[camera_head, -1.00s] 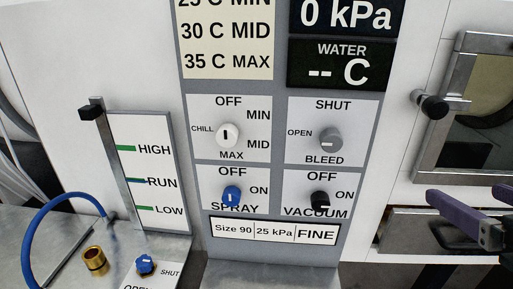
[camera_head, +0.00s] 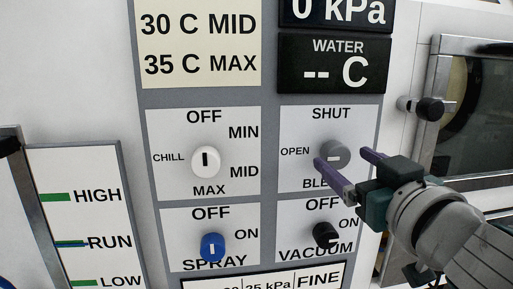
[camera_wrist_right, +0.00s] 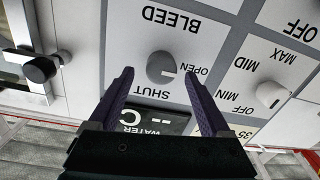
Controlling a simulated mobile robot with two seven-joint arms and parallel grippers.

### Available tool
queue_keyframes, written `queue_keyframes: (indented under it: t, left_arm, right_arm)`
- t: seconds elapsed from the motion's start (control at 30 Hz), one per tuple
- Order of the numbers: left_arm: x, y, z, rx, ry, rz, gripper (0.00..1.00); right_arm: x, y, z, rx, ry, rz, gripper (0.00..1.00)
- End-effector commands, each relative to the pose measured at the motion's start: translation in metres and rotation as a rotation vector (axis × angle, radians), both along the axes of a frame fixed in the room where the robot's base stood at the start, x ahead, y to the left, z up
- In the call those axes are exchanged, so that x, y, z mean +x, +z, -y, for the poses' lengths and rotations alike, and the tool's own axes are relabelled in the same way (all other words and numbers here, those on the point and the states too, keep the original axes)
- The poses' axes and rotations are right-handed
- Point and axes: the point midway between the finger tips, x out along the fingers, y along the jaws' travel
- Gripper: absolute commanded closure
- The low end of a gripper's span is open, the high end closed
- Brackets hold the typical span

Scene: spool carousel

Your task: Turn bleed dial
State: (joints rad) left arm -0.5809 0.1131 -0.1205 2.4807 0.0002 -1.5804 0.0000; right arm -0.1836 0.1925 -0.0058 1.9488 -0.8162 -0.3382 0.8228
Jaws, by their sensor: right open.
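The bleed dial (camera_head: 334,155) is a grey round knob on a white plate, with SHUT above it, OPEN at its left and BLEED below. Its white mark lies level, toward OPEN. My right gripper (camera_head: 347,172) is open in front of the dial, its purple fingers spread and partly covering the BLEED label. In the right wrist view the dial (camera_wrist_right: 161,68) appears upside down, just beyond and between the two fingertips (camera_wrist_right: 160,72); I see no finger touching it. My left gripper is not in view.
The white chill dial (camera_head: 205,161), blue spray dial (camera_head: 212,247) and black vacuum dial (camera_head: 325,235) are close by on the same panel. A door with a black knob (camera_head: 430,108) stands at the right. A level slider scale (camera_head: 85,215) is at the left.

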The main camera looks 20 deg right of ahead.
Motion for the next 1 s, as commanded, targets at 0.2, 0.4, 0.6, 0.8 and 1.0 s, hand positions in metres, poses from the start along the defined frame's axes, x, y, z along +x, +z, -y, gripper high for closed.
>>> queue_keyframes:
  t: [0.2, 0.4, 0.6, 0.8, 1.0]
  left_arm:
    - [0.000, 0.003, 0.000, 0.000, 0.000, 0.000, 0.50]
    - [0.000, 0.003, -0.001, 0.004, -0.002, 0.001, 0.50]
    - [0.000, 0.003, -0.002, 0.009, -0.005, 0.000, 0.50]
    - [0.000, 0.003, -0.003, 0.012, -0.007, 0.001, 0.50]
    - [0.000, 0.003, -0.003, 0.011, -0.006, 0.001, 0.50]
  right_arm:
    - [0.020, 0.000, 0.004, 0.001, 0.001, -0.001, 0.18]
    - [0.023, -0.001, 0.004, 0.001, 0.001, -0.001, 0.18]
    - [0.022, -0.001, 0.004, 0.001, 0.001, -0.001, 0.28]
    - [0.022, -0.001, 0.004, 0.001, 0.001, -0.001, 0.51]
    - [0.022, -0.001, 0.004, 0.001, 0.001, -0.001, 0.73]
